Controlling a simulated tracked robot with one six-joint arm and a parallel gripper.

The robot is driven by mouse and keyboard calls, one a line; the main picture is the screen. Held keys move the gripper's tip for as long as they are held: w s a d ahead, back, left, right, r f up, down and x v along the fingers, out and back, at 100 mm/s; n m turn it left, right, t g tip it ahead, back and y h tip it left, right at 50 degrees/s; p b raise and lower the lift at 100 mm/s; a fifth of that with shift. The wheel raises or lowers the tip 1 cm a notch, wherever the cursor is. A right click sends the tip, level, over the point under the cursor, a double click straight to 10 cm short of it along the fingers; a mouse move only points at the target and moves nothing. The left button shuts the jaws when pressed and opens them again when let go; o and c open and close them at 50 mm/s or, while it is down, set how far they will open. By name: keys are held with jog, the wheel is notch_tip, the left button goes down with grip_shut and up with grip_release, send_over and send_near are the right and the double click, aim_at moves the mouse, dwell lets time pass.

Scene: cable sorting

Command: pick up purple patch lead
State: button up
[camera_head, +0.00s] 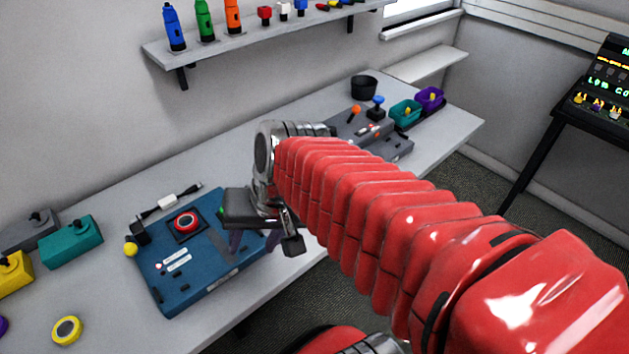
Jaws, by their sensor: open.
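I cannot clearly make out a purple patch lead. My gripper is open and points down over the box's right side near the table's front edge. Its jaws and my red arm hide what lies behind and under them. I see nothing held.
The blue box (190,272) carries a red button (187,222). Teal (72,242) and yellow (14,275) boxes stand left. Teal (405,114) and purple (431,98) bins stand at the far right end. The table's front left is mostly clear.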

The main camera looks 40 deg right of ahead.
jog(key=w+d+f+m+t+y, duration=0.1)
jog(key=w+d+f+m+t, duration=0.1)
jog(key=d+m, duration=0.5)
jog(key=w+d+f+m+t+y, duration=0.1)
jog(key=w+d+f+m+t, duration=0.1)
jog(key=d+m, duration=0.6)
jog(key=w+d+f+m+t+y, duration=0.1)
jog(key=w+d+f+m+t, duration=0.2)
jog(key=d+m, duration=0.4)
jog(key=shift+d+f+m, duration=0.15)
jog(key=shift+f+m, duration=0.25)
jog(key=shift+f, duration=0.4)
jog(key=s+d+f+m+t+h, duration=0.1)
jog(key=d+m, duration=0.1)
jog(key=d, duration=0.1)
jog(key=s+d+f+m+h, duration=0.1)
jog(key=d+m, duration=0.1)
jog(key=d, duration=0.1)
jog(key=d+f+m+t+h, duration=0.1)
jog(key=d+m, duration=0.1)
jog(key=d, duration=0.2)
jog(key=shift+s+t, duration=0.3)
jog(key=shift+s, duration=0.1)
jog(key=shift+x, duration=4.25)
jog(key=shift+w, duration=0.2)
